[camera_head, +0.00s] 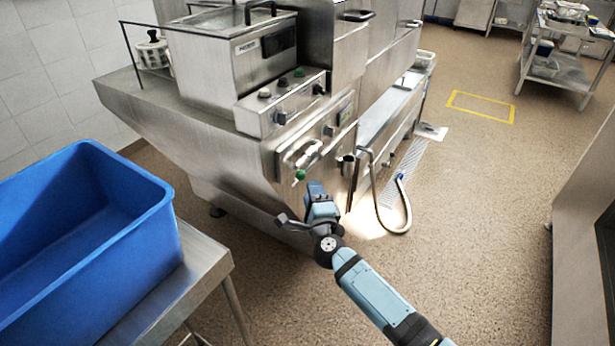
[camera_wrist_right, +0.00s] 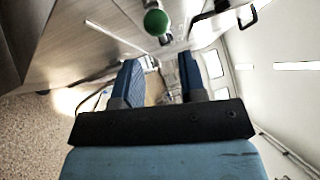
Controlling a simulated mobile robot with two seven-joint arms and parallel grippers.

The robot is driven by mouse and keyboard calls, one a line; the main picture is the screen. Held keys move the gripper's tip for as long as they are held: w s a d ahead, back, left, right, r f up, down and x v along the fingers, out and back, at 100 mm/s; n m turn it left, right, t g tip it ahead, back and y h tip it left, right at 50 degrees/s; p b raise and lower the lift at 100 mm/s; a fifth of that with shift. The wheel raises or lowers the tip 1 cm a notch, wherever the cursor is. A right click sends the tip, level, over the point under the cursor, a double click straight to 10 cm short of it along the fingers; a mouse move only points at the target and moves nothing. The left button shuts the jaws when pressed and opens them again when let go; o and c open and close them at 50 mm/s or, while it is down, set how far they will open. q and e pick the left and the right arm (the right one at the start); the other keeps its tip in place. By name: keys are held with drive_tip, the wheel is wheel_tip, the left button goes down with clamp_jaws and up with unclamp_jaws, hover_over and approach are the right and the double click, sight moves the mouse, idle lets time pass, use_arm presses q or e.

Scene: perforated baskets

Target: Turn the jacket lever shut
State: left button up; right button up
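The jacket lever ends in a round green knob (camera_head: 300,175) on the front of the steel cooking unit, below a bent pipe. In the right wrist view the green knob (camera_wrist_right: 156,22) is at the top, beyond the fingertips and roughly in line with the gap between them. My right gripper (camera_head: 317,188) is just right of and below the knob in the head view. Its two blue fingers (camera_wrist_right: 163,72) are apart, with nothing held between them. The knob appears clear of the fingers. My left gripper is not in view.
The steel cooking unit (camera_head: 190,112) fills the middle, with several knobs on its panel (camera_head: 283,100). A curved hose (camera_head: 377,200) hangs to the right of my gripper. A blue tub (camera_head: 150,235) stands on a steel table (camera_head: 205,262) at left.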

sight(310, 166)
drive_tip(key=w+a+r+b, duration=0.1)
drive_tip(key=w, duration=0.6)
